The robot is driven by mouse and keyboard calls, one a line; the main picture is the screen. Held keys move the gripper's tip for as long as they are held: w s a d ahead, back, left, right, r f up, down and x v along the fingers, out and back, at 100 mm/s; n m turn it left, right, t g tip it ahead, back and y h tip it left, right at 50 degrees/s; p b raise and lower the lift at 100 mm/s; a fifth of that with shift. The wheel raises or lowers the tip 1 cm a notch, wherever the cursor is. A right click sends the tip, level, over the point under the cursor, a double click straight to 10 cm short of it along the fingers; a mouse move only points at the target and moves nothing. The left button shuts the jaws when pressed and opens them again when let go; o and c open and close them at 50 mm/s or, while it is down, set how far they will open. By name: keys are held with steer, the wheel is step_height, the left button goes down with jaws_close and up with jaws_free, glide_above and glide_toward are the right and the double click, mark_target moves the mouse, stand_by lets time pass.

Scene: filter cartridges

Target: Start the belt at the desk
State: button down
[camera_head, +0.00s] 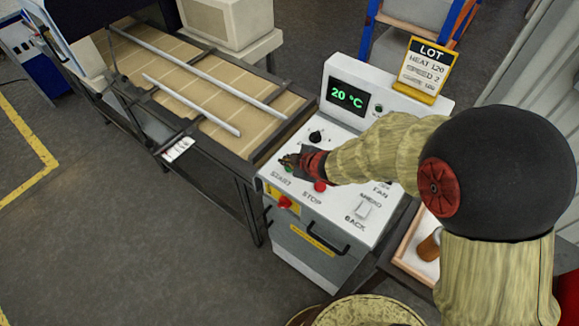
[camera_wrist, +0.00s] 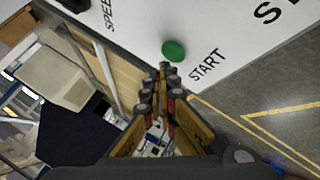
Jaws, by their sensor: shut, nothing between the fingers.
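The control desk (camera_head: 375,125) is a white console with a green "20 °C" display (camera_head: 347,96). The green START button (camera_head: 289,169) is partly covered by my gripper (camera_head: 291,160) in the head view. The red STOP button (camera_head: 320,186) is just right of my gripper. The belt (camera_head: 205,75) runs away to the upper left, with two pale rails over it.
A black knob (camera_head: 316,137) and a FAN/BACK switch (camera_head: 362,209) sit on the desk. A yellow LOT card (camera_head: 427,70) stands on top, reading HEAT 120, SPEED 2. A red knob (camera_head: 286,202) is on the front. A tray (camera_head: 402,254) is at right. Floor is open at left.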

mark_target(288, 168)
steer(key=shift+f+b, duration=0.3)
steer(key=shift+f, duration=0.1)
steer(key=shift+f+b, duration=0.35)
steer(key=shift+f, duration=0.1)
stand_by(0.7)
stand_by(0.4)
steer(key=shift+r+p, duration=0.9)
step_height(288, 168, up, 5)
steer(key=p, duration=0.5)
stand_by(0.6)
